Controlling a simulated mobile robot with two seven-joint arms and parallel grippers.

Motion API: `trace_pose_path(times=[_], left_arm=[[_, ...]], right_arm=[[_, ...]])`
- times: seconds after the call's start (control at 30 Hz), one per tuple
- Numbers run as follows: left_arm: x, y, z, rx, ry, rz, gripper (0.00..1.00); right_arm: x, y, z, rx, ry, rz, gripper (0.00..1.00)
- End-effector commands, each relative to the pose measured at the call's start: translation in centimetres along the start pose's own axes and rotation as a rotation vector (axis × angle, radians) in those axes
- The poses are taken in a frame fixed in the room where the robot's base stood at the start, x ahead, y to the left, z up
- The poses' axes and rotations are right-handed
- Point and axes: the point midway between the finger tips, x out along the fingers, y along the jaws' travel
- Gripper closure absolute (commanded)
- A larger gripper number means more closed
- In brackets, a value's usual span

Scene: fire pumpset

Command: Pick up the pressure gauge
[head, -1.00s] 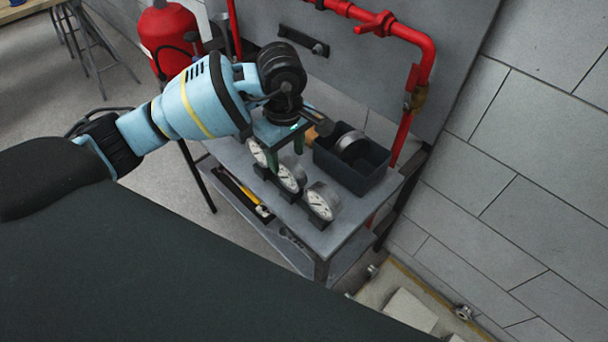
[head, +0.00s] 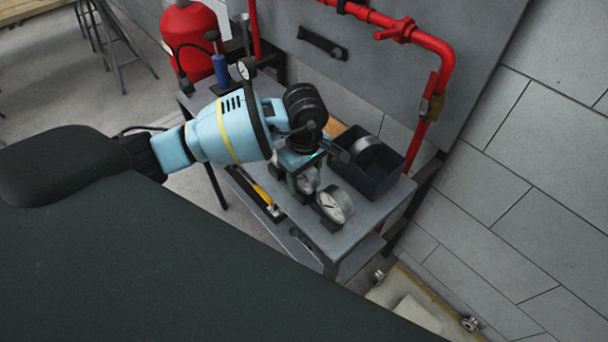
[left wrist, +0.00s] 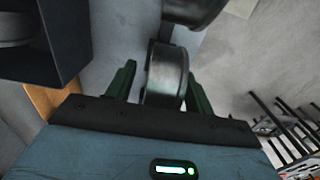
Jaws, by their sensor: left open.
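Round pressure gauges with white dials and metal cases stand in a row on a grey bench. The front gauge (head: 335,204) is clear of my gripper. The middle gauge (head: 307,180) is partly covered by my left gripper (head: 303,175), and a third behind it is mostly hidden. In the left wrist view, my left gripper (left wrist: 160,92) is open, its green fingers on either side of the middle gauge (left wrist: 165,78). Contact cannot be told. The front gauge (left wrist: 193,10) shows at that view's top edge. My right gripper is not in view.
A dark bin (head: 369,170) holding a metal ring stands right of the gauges. A black tray (head: 255,193) with a yellow-handled tool lies to the left. Red pipes (head: 437,60) and a grey panel rise behind. The bench (head: 345,240) is clear at the front corner.

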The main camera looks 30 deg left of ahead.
Motion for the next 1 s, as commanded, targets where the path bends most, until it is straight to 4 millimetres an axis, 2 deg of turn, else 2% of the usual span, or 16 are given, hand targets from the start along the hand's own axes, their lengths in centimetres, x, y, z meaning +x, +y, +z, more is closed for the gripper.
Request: trace_pose_path(times=[0.1, 0.3, 0.7, 1.0], left_arm=[[0.64, -0.04, 0.02, 0.001, 0.0, -0.001, 0.47], [0.68, -0.03, 0.01, 0.001, 0.0, 0.0, 0.47], [0.64, -0.02, -0.01, 0.001, 0.0, 0.0, 0.98], [0.48, 0.02, -0.03, 0.001, 0.0, 0.001, 1.0]], right_arm=[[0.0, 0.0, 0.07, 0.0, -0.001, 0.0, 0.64], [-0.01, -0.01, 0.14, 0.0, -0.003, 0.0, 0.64], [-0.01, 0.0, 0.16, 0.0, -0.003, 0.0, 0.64], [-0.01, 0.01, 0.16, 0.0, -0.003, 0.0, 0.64]])
